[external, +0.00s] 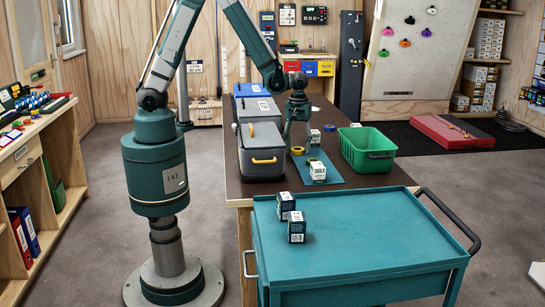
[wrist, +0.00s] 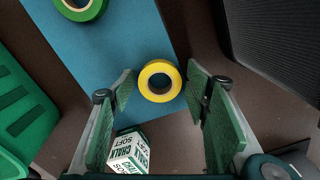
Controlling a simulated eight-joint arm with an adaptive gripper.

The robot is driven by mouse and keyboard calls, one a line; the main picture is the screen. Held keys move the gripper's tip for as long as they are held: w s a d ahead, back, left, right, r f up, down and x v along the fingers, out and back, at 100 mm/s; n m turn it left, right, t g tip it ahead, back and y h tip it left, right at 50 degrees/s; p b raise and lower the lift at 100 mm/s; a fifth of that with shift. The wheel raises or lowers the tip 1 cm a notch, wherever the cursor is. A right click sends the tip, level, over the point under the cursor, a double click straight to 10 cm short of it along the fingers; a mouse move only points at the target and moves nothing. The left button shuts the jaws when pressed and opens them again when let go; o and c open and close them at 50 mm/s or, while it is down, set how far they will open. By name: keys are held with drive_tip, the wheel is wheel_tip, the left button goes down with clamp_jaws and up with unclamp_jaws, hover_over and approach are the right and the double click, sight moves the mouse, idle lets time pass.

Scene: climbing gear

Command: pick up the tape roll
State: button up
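A yellow tape roll (wrist: 160,81) lies flat, partly over the edge of the blue mat (wrist: 110,55), and shows between my fingers in the wrist view. In the external view, the yellow roll (external: 298,150) is just below my gripper (external: 297,141). My gripper (wrist: 160,92) is open, with its green pads on either side of the roll; I cannot tell whether they touch it. A green tape roll (wrist: 81,6) lies on the mat, cut by the top edge of the wrist view.
A chalk box (wrist: 127,152) stands close to my fingers. A green crate (external: 365,152) is to the right, and a grey bin with a yellow handle (external: 260,137) to the left. Small boxes (external: 297,230) stand on the teal cart (external: 370,235).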

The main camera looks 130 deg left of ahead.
drive_tip(key=c, duration=0.5)
drive_tip(key=shift+r, duration=0.15)
drive_tip(key=shift+c, duration=0.2)
wheel_tip(320, 180, up, 10)
drive_tip(key=p, duration=0.1)
drive_tip(key=shift+p, duration=0.35)
idle(0.5)
